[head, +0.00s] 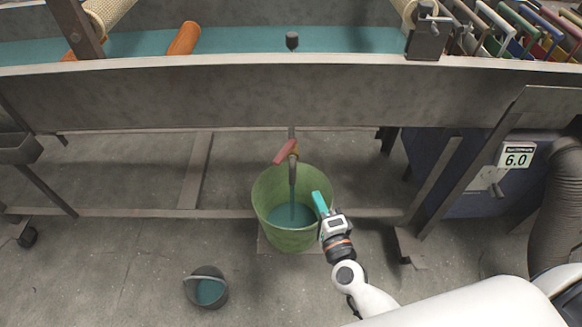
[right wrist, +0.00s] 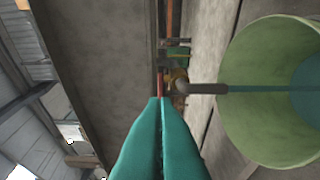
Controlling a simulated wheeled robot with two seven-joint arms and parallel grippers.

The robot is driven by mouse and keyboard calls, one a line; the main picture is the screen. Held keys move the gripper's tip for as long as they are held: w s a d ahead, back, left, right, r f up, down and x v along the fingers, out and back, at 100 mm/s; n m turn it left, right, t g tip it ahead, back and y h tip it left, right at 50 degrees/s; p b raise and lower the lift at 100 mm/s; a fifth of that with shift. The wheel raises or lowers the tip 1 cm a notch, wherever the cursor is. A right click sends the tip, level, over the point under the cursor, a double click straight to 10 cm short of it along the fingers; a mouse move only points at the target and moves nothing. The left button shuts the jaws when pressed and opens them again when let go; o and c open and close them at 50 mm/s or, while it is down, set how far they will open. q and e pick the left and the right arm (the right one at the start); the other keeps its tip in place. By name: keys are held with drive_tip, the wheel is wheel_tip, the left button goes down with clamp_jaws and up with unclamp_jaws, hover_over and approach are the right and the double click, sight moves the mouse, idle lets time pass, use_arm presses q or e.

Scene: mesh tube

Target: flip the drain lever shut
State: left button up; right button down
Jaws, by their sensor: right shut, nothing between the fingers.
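The red drain lever (head: 285,151) sits on the brass valve under the long trough and slants to the left of the drain pipe (head: 292,170). Teal liquid runs from the pipe into a green bucket (head: 264,208). My right gripper (head: 319,201), with teal fingers, is shut and empty at the bucket's right side, lower right of the lever and apart from it in the head view. In the right wrist view, the shut fingertips (right wrist: 160,99) point toward the red lever (right wrist: 160,85), which is partly hidden behind them. My left gripper is not in view.
The trough's grey front wall (head: 250,98) spans above the valve. A small dark bucket (head: 207,287) stands on the floor at front left. A blue cabinet (head: 470,185) stands at right behind frame legs.

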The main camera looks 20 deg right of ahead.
drive_tip(key=shift+w, duration=0.1)
approach(288, 154)
drive_tip(key=w+d, duration=0.3)
drive_tip(key=w+a, duration=0.2)
drive_tip(key=a, duration=0.1)
drive_tip(key=shift+w+r, duration=0.1)
drive_tip(key=shift+w, duration=0.15)
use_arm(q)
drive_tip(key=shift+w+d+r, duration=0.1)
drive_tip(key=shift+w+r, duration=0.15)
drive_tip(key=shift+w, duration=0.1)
use_arm(e)
drive_tip(key=shift+w+a, duration=0.1)
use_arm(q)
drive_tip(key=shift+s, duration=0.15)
